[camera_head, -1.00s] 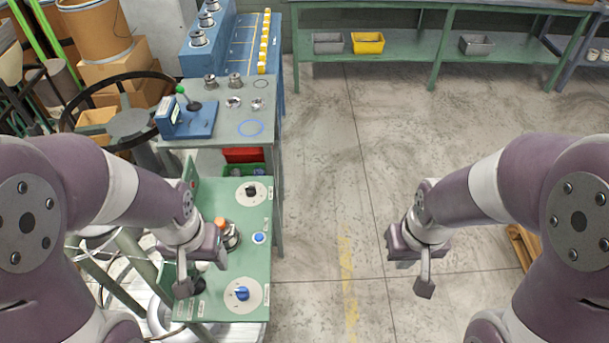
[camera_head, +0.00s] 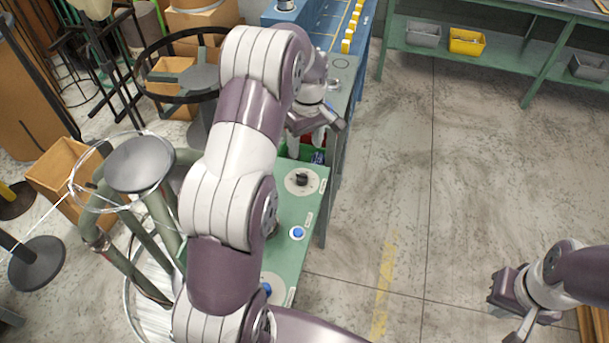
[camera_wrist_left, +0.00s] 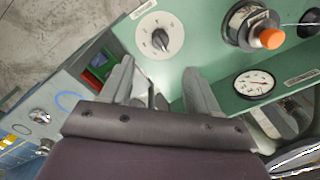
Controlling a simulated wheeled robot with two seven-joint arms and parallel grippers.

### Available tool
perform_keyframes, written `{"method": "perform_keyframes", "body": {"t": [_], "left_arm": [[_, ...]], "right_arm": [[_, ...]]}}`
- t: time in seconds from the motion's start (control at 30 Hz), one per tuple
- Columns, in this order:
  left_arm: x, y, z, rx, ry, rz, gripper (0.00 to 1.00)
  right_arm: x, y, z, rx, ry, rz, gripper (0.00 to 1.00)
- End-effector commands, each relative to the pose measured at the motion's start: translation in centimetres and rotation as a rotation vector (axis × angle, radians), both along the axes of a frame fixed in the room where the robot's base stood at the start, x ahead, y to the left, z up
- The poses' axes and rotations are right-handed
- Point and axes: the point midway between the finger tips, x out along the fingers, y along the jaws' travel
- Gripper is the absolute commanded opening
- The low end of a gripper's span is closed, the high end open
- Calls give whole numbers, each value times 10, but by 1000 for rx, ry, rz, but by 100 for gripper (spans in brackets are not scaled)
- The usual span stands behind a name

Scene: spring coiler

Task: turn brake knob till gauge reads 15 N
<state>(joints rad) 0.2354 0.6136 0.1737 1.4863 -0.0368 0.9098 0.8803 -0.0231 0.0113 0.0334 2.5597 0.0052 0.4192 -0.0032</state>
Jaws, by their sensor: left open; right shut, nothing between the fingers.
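A black knob (camera_head: 302,180) sits on a round white dial on the green panel. The black knob also shows in the left wrist view (camera_wrist_left: 161,40); its label is too small to read. A round white gauge (camera_wrist_left: 255,83) with a red needle is on the panel's side face; its reading is too small to tell. My left gripper (camera_head: 306,142) is open and empty, just beyond the black knob in the head view. In the left wrist view the fingers (camera_wrist_left: 158,72) are spread, apart from the knob. My right gripper (camera_head: 524,326) is shut and empty over the floor.
A blue button (camera_head: 297,233) and a blue knob (camera_head: 267,289), partly hidden by my left arm, are on the green panel (camera_head: 288,259). An orange-capped part (camera_wrist_left: 271,39) stands near the gauge. Wire and a reel (camera_head: 140,164) are at left.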

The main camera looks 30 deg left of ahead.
Motion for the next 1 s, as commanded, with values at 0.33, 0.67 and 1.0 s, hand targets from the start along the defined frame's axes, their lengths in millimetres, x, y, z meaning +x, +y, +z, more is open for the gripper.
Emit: {"method": "perform_keyframes", "body": {"t": [0.33,0.67,1.0], "left_arm": [[3,5,-41,8,13,128,61],[0,7,-111,9,9,126,61],[0,7,-121,9,5,125,61]], "right_arm": [[0,0,-4,0,0,0,0],[0,0,8,0,0,0,0],[0,0,8,0,0,0,0]]}}
